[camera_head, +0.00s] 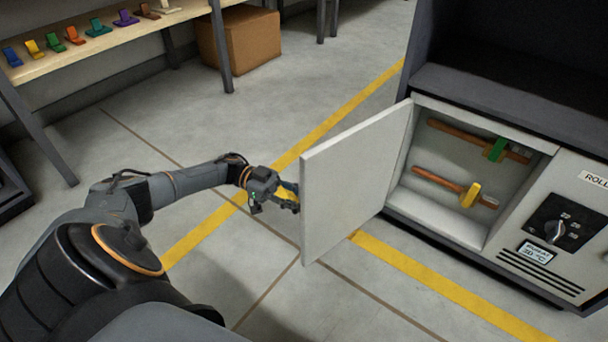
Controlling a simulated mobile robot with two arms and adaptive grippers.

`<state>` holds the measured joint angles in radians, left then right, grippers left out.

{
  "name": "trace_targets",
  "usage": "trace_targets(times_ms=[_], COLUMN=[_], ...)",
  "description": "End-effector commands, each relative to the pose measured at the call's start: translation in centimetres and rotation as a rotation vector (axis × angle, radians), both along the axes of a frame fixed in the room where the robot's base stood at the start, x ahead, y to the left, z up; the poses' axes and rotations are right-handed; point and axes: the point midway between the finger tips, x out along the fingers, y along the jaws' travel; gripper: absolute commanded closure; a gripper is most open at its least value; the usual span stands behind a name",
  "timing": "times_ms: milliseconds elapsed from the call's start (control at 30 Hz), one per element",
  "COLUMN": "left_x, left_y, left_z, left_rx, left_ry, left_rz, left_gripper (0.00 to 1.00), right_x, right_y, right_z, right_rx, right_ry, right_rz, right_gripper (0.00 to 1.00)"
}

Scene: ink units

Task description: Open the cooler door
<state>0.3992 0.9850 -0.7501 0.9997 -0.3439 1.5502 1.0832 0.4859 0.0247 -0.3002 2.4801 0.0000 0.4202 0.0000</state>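The cooler (466,104) stands at the right with its white door (350,180) swung wide open, hinged on the left side of the opening. Inside, two brown bars show, one with a green piece (495,150) and one with a yellow piece (470,195). My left gripper (291,197) is beside the free edge of the door, on its outer side. Its fingers appear spread apart, with nothing seen between them. The door partly hides the fingertips, so I cannot tell if they touch it. My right gripper is not in view.
A control panel with a dial (554,231) and a small display (533,251) is right of the opening. A wooden bench (75,56) with several coloured pieces stands at the upper left, near a cardboard box (245,40). The floor between is clear.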

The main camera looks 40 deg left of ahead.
Motion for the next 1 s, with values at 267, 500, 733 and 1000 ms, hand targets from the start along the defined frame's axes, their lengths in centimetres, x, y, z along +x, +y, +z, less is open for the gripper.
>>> trace_targets(times_ms=[267,500,733,1000], left_x=[0.2,0.0,-0.8,-1.3], left_y=[-0.1,1.8,5.6,7.4], left_z=[0.1,0.1,0.1,0.1], left_rx=[-0.004,-0.002,-0.002,-0.003], left_ry=[-0.005,-0.005,-0.005,-0.003], left_rz=[0.003,0.009,0.010,0.007], left_gripper=[0.65,0.65,0.65,0.65], right_x=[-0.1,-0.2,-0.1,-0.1], right_y=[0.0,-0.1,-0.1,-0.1], right_z=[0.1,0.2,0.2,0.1], right_rx=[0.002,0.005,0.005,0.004], right_ry=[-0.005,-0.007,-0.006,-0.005], right_rz=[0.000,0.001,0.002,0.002], right_gripper=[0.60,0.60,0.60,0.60])
